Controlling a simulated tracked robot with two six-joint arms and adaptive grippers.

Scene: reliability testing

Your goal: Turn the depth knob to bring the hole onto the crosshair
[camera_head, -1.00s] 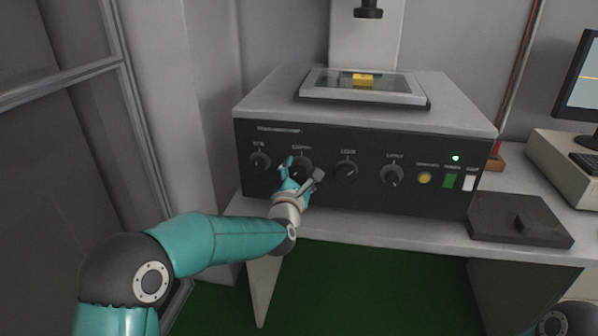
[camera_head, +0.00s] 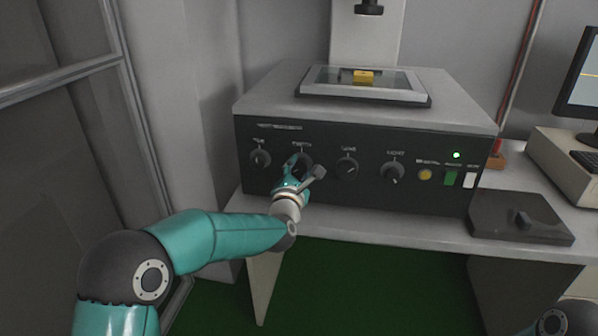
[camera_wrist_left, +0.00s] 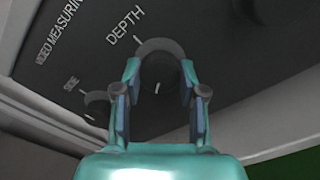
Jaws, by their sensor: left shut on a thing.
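The dark depth knob (camera_wrist_left: 158,72), labelled DEPTH, is on the front panel of the video measuring machine (camera_head: 270,190). In the left wrist view its white pointer line faces the gripper. My left gripper (camera_wrist_left: 160,78) is shut on this knob, one finger on each side; in the head view the gripper (camera_head: 304,166) partly hides it. A yellow block (camera_head: 363,77) lies on the glass stage (camera_head: 420,97) on top of the machine, under the dark lens (camera_head: 369,9). The monitor (camera_head: 585,75) is cut off at the right edge, showing an orange line; I see no hole or crosshair. My right gripper is out of view.
The side knob (camera_wrist_left: 97,104) is left of the depth knob. Two more knobs (camera_head: 347,167), (camera_head: 392,172), a yellow button (camera_head: 425,174) and green and white switches are to the right. A dark box (camera_head: 520,218) with a small stick stands on the table.

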